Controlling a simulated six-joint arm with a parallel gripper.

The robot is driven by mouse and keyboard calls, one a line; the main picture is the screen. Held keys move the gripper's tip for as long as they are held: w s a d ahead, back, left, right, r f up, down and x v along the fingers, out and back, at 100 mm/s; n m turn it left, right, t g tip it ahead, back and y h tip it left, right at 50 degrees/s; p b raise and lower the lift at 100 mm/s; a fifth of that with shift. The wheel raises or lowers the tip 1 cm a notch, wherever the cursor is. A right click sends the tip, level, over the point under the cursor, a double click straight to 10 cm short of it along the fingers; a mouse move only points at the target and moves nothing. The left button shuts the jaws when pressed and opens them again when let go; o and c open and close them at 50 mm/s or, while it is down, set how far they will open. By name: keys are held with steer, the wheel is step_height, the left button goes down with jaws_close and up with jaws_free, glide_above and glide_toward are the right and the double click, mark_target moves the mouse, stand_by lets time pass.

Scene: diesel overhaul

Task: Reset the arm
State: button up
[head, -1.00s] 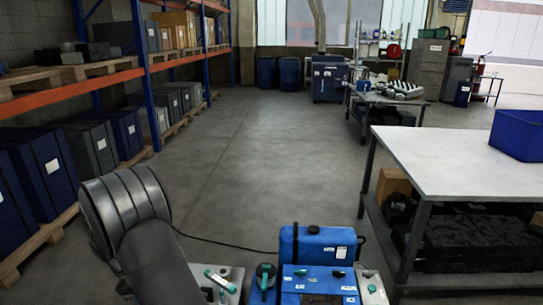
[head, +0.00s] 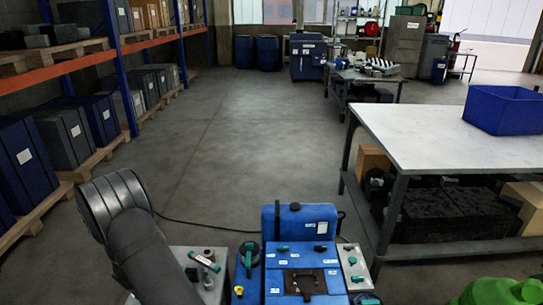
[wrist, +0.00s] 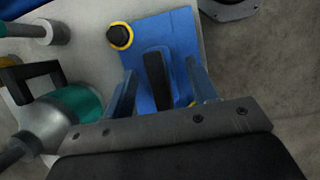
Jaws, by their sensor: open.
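My gripper (wrist: 162,88) shows in the wrist view with its two blue-grey fingers apart. A black upright bar or lever (wrist: 157,78) on a blue panel (wrist: 180,30) appears between the fingers, with gaps on both sides. I cannot tell how far below the fingertips it is. A black knob with a yellow ring (wrist: 120,36) sits at the panel's upper left corner. I cannot make out my gripper in the head view.
The wrist view shows a teal-and-grey fitting (wrist: 68,115) on the left. In the head view, blue equipment (head: 298,225) with teal handles stands at the front. A workbench (head: 445,137) holding a blue bin (head: 505,110) is at right. The middle floor is clear.

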steer(key=shift+d+r, duration=0.1)
steer(key=shift+r, duration=0.7)
